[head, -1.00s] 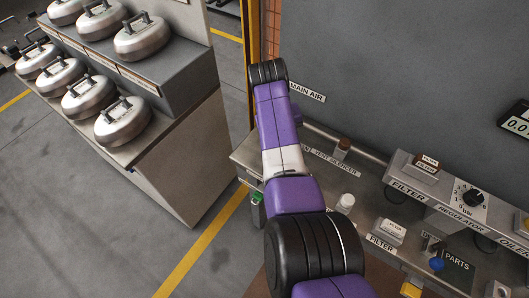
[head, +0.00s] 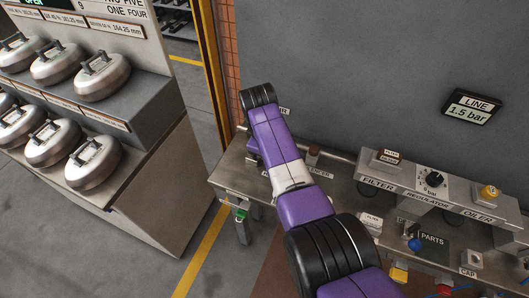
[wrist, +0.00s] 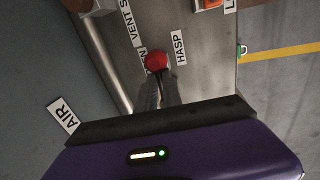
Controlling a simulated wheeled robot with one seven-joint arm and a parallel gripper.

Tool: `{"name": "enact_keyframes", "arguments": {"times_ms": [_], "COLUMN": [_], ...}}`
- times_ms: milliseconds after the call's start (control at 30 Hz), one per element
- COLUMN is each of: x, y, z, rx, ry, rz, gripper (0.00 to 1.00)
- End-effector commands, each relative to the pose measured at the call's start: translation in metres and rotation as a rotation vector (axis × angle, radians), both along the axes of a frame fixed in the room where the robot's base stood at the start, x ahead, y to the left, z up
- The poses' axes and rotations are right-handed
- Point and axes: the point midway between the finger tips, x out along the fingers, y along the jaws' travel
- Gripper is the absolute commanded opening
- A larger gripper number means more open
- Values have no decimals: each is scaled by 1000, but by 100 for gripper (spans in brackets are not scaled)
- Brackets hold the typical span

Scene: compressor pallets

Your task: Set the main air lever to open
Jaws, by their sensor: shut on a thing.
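In the wrist view my gripper (wrist: 158,78) is shut on the red knob (wrist: 156,61) of the main air lever, with the knob showing at the fingertips. A partly covered label ending in "EN" (wrist: 142,60) is beside the knob, and a HASP label (wrist: 179,47) is on its other side. The lever's shaft is hidden by my fingers. The AIR label (wrist: 62,116) is on the grey panel. In the head view my arm hides the lever and the fingertips. The LINE display (head: 470,107) reads 1.5 bar.
The bench carries a FILTER block (head: 378,173), a regulator dial (head: 433,180) and an oiler (head: 487,193). A brown-capped vent silencer (head: 314,155) stands close to my arm. A rack of metal pots (head: 103,77) stands at left, with a floor gap between.

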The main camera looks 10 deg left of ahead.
Motion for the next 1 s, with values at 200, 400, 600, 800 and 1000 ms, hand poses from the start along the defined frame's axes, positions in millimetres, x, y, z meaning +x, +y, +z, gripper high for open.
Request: {"name": "enact_keyframes", "arguments": {"times_ms": [200,400,600,800,1000], "x": [-2,-1,-2,-1,0], "y": [-12,-12,-12,-9,-6], "z": [-7,-7,-7,-5,-1], "rx": [-20,-20,-20,-14,-10], "ry": [18,18,18,13,8], "rz": [13,13,12,15,17], "gripper": [0,0,24,32,32]}}
